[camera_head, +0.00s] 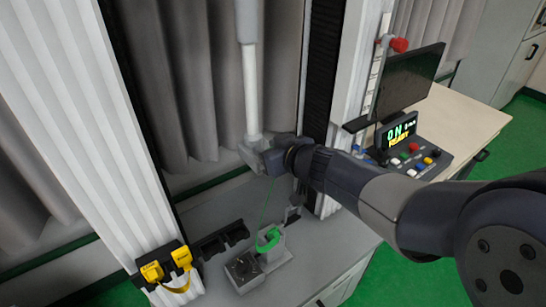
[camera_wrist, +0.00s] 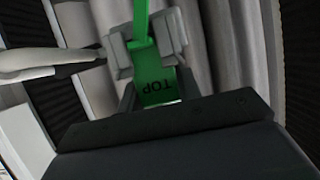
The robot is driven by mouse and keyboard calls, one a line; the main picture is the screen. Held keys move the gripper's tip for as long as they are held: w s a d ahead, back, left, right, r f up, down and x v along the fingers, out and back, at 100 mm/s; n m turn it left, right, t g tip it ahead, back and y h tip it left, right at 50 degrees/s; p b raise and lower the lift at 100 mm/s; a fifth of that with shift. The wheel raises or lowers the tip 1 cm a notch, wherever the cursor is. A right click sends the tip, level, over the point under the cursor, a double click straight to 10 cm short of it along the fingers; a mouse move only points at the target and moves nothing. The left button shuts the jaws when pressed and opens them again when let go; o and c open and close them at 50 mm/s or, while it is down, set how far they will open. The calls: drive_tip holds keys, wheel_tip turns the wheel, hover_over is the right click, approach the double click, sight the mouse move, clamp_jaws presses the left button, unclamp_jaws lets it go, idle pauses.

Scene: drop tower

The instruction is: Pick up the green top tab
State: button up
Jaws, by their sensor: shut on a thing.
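The green top tab (camera_wrist: 158,92), marked "TOP", sits between the two fingers of my gripper (camera_wrist: 144,45) in the wrist view. The fingers are shut on it, and a green strip runs on from it between the fingertips. In the head view my gripper (camera_head: 256,152) is beside the lower end of a pale hanging rod, and the tab is hidden there.
The pale rod (camera_head: 251,90) hangs close by my gripper; whether they touch is unclear. The grey fixture (camera_head: 244,272) stands on the bench below. Yellow clips (camera_head: 152,271) hang at the lower left. A control box (camera_head: 410,159) and a monitor (camera_head: 407,82) stand at the right.

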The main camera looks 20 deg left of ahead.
drive_tip(key=shift+c, duration=1.3)
drive_tip(key=shift+r, duration=0.15)
wheel_tip(320, 180, up, 10)
drive_tip(key=p, duration=0.7)
drive_tip(key=shift+p, duration=0.3)
drive_tip(key=shift+p, duration=0.35)
drive_tip(key=shift+w, duration=0.1)
